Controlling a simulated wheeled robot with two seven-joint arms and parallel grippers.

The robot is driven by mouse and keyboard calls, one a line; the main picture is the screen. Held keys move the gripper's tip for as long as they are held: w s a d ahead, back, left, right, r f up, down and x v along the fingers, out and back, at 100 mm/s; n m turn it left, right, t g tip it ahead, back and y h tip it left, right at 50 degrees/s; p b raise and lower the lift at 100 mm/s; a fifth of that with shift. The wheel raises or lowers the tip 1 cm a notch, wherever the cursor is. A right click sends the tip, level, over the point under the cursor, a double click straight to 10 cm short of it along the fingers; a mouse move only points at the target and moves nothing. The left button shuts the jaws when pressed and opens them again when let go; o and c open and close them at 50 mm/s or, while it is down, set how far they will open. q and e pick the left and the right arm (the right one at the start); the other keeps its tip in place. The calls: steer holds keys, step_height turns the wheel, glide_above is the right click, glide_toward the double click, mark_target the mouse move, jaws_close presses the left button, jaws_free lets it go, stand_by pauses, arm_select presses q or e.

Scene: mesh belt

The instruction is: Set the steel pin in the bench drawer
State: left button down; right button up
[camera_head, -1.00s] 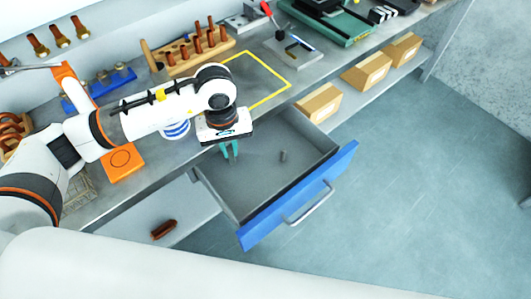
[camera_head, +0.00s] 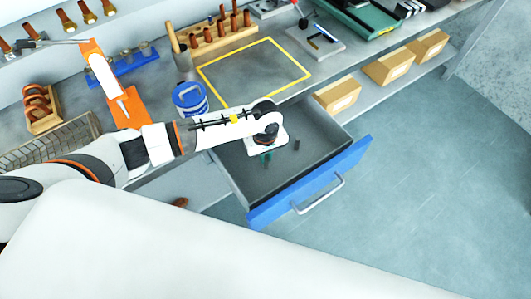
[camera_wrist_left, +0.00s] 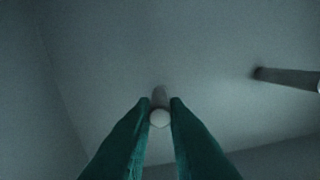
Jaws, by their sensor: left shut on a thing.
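The bench drawer (camera_head: 312,184) is pulled open, with a blue front and a grey inside. My left gripper (camera_head: 265,158) is down inside it, its green fingers pointing at the drawer floor. In the left wrist view the fingers (camera_wrist_left: 160,112) are shut on a pale steel pin (camera_wrist_left: 160,118), seen nearly end-on. I cannot tell whether this pin touches the floor. A second grey pin (camera_head: 296,144) is in the drawer to the right of the gripper; it also shows at the right of the left wrist view (camera_wrist_left: 288,78). My right gripper is not in view.
The bench above carries a blue-and-white tin (camera_head: 190,99), a yellow-outlined area (camera_head: 255,72) and a wooden rack of brown pegs (camera_head: 222,36). Cardboard boxes (camera_head: 338,94) sit on the lower shelf right of the drawer. Open floor lies beyond the drawer front.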

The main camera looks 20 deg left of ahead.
mark_target(266, 157)
arm_select(q)
steer(key=shift+f, duration=0.1)
steer(key=c, duration=1.4)
jaws_free()
steer(key=shift+c, duration=0.2)
steer(key=shift+r, duration=0.65)
step_height(266, 157, up, 11)
steer(key=b, duration=0.1)
steer(key=shift+b, duration=0.4)
